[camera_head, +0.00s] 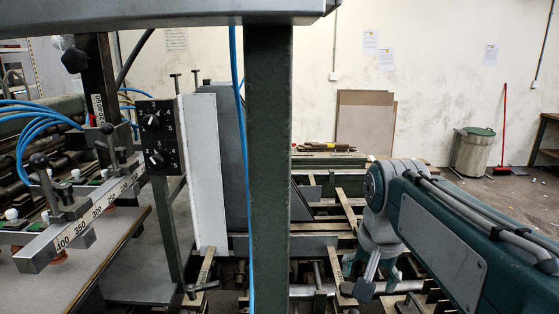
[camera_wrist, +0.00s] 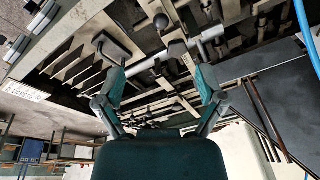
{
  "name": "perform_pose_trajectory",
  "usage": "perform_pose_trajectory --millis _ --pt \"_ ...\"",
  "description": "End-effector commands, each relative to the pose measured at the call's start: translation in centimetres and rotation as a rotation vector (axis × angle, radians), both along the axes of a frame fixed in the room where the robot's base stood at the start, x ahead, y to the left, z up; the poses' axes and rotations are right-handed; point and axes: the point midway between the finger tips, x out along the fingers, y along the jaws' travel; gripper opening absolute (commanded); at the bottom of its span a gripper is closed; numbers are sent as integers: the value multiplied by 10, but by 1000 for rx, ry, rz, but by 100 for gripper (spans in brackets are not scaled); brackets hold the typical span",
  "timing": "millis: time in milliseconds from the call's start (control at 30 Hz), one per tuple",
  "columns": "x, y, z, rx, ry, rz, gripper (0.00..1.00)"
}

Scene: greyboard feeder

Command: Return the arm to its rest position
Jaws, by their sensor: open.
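My arm reaches in from the right side of the head view, with its teal and grey link bent down at a grey joint. My gripper (camera_head: 372,282) hangs below that joint, low over the metal bars of the feeder machine (camera_head: 315,240). In the wrist view my gripper (camera_wrist: 160,88) shows two teal fingers spread wide apart. Nothing is between them, and machine bars and rods lie beyond them. I cannot tell the exact gap between the fingertips and the bars.
A green post (camera_head: 268,160) stands close in front, left of my arm. A control box (camera_head: 158,138) with dials and a numbered scale bar (camera_head: 85,220) are at left. A bin (camera_head: 474,152), a red broom (camera_head: 503,125) and leaning boards (camera_head: 364,125) stand by the back wall.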

Motion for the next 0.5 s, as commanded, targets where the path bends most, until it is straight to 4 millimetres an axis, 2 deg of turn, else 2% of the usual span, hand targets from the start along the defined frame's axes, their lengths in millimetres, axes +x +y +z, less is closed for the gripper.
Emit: perform_pose_trajectory --millis 100,500 --pt "-25 0 -7 -17 -51 75 89" --pt "-98 -1 -48 -105 -213 328 89"
